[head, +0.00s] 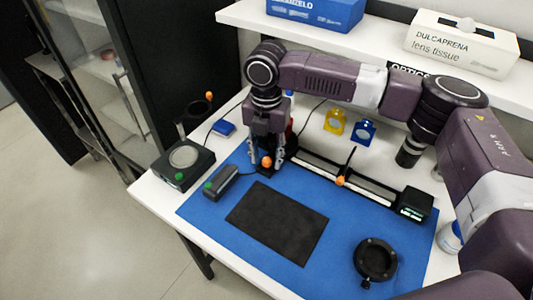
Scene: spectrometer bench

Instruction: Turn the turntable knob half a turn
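My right arm reaches in from the right, and my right gripper (267,158) points down over the far-left part of the blue mat. Its two fingers stand apart. An orange knob (267,162) shows between or just in front of the fingertips; contact is not clear. The part that carries this knob is mostly hidden by the gripper. No turntable is plainly marked; a black box (195,168) with a pale round disc and a green knob (179,177) stands to the left. My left gripper is not in view.
A rail (345,178) with an orange-knobbed slider runs right to a black display box (413,204). A grey device (221,182) lies left of the gripper. A black plate (278,222) and a black ring mount (375,260) lie in front. Yellow (334,122) and blue (363,131) holders stand behind.

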